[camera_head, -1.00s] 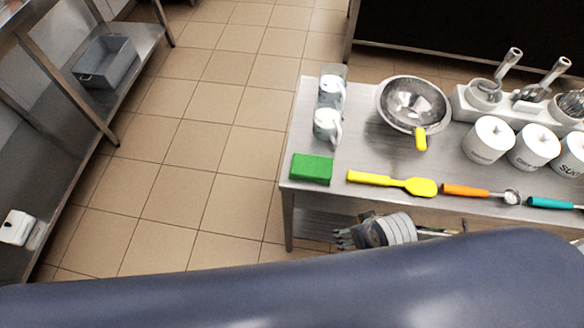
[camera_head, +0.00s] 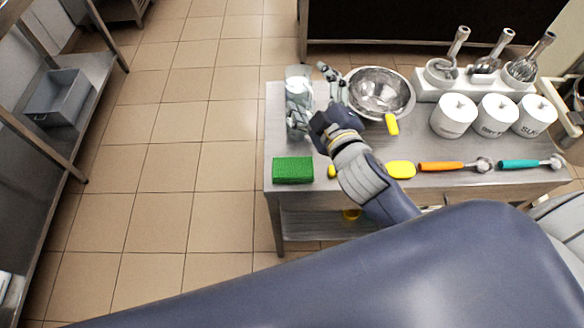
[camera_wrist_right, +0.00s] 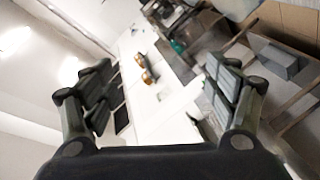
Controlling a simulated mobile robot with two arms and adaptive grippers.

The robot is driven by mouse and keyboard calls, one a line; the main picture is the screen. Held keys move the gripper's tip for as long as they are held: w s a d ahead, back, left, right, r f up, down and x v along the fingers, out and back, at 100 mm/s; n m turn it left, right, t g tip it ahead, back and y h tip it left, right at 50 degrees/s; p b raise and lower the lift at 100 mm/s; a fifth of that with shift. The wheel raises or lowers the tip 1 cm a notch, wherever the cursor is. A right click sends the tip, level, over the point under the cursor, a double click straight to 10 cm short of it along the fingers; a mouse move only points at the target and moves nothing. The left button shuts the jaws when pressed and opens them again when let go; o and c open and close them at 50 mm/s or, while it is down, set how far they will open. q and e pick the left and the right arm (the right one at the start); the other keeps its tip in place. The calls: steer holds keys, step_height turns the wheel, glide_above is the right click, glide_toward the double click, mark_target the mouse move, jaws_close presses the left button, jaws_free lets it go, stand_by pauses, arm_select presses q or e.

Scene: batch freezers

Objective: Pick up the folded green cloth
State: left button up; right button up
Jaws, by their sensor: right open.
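The folded green cloth (camera_head: 293,170) lies as a small flat block on the near left corner of the steel table (camera_head: 272,125) in the head view. My right gripper (camera_head: 311,84) is open and empty above the table's left part, beyond the cloth in the picture and apart from it. Its fingers cover part of the clear jugs there. In the right wrist view my right gripper (camera_wrist_right: 160,92) shows two fingers spread wide with nothing between them. I cannot make out the cloth there. My left gripper is not in view.
A metal bowl (camera_head: 381,91) stands right of my gripper. A yellow spatula (camera_head: 400,170), an orange-handled scoop (camera_head: 440,166) and a teal-handled one (camera_head: 520,164) lie along the front edge. White canisters (camera_head: 453,116) stand behind. Open floor lies left of the table.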

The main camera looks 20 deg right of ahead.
steer(key=w+a+r+n+t+y, duration=0.25)
steer(key=a+r+n+y, duration=0.35)
steer(key=r, duration=0.3)
steer(key=s+a+r+n+g+y, duration=0.2)
steer(key=a+n+y, duration=0.3)
steer(key=n, duration=0.3)
steer(key=s+a+r+n+g+y, duration=0.25)
steer(key=a+n+y, duration=0.25)
steer(key=n, duration=0.3)
steer(key=n+g+h, duration=1.2)
steer(key=n+g, duration=0.1)
steer(key=n, duration=0.6)
glide_toward(294, 167)
steer(key=p+x, duration=0.1)
steer(key=x, duration=0.3)
steer(key=shift+w+d, duration=0.1)
steer(key=shift+w, duration=0.1)
steer(key=shift+a+f+p, duration=0.2)
steer(key=shift+f+p, duration=0.1)
steer(key=shift+p, duration=0.15)
steer(key=p+x, duration=0.1)
steer(key=x, duration=0.2)
steer(key=shift+s+a+f, duration=0.1)
steer(key=shift+a+f, duration=0.05)
steer(key=shift+f, duration=0.05)
steer(key=shift+a+f+p, duration=0.2)
steer(key=shift+f+p, duration=0.1)
steer(key=shift+f, duration=0.3)
steer(key=c, duration=1.2)
